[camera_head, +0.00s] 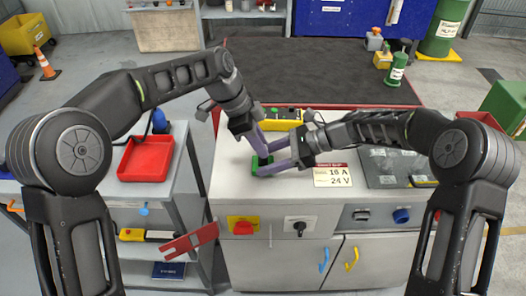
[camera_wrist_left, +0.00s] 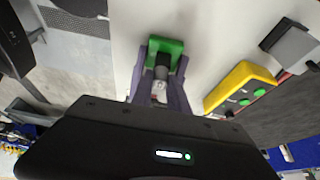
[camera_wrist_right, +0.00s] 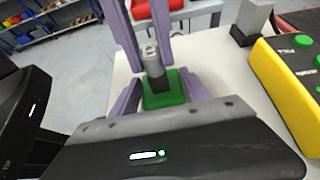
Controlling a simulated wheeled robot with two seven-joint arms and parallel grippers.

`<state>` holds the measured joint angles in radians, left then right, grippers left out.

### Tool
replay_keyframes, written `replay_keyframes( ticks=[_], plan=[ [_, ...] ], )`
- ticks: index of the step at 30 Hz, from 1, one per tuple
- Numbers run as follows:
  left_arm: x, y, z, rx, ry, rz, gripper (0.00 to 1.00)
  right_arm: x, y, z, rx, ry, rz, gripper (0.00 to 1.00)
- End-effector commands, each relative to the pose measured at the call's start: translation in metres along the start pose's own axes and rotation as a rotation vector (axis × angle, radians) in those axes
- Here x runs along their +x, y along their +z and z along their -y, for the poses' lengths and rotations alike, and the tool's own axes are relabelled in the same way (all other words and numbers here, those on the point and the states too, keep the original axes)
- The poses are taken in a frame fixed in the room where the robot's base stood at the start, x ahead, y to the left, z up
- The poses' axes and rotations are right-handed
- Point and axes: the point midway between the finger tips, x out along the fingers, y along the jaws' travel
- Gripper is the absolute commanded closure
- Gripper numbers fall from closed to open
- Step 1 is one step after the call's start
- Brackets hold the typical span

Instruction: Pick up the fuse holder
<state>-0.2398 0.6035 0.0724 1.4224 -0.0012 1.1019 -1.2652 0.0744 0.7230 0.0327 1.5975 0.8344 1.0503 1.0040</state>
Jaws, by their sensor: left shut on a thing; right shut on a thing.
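The fuse holder has a green base (camera_head: 256,167) with a dark body and a grey cylinder on it. It is at the white worktop, left of centre. In the left wrist view the green base (camera_wrist_left: 168,48) is at the finger ends; in the right wrist view it (camera_wrist_right: 163,98) sits between the fingers. My left gripper (camera_head: 263,153) comes from above and behind, its purple fingers beside the cylinder, shut on the fuse holder. My right gripper (camera_head: 266,163) comes from the right, shut on it at the green base. The fingers partly hide it. Whether it touches the worktop is unclear.
A yellow button box (camera_head: 284,119) stands behind the grippers, beside the dark runout surface (camera_head: 320,75). A label plate (camera_head: 332,177) and a grey panel (camera_head: 385,167) lie to the right. A red tray (camera_head: 146,158) is on the left side table. The worktop's front left is clear.

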Motion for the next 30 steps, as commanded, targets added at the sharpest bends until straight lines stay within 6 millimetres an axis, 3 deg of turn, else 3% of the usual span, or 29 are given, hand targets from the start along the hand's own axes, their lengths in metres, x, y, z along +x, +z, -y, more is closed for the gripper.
replay_keyframes(
  ticks=[10,24,30],
  plan=[
    [-0.009,-0.004,0.0,0.001,-0.001,-0.001,1.0,0.0,0.0,0.0,0.0,0.0,0.0,0.69],
    [-0.083,-0.035,0.001,0.001,-0.002,-0.001,1.0,0.0,0.0,0.0,0.0,0.0,0.0,0.69],
    [-0.093,-0.038,0.0,0.0,0.001,0.0,1.0,0.0,0.0,0.0,0.0,0.0,0.0,0.69]
  ],
)
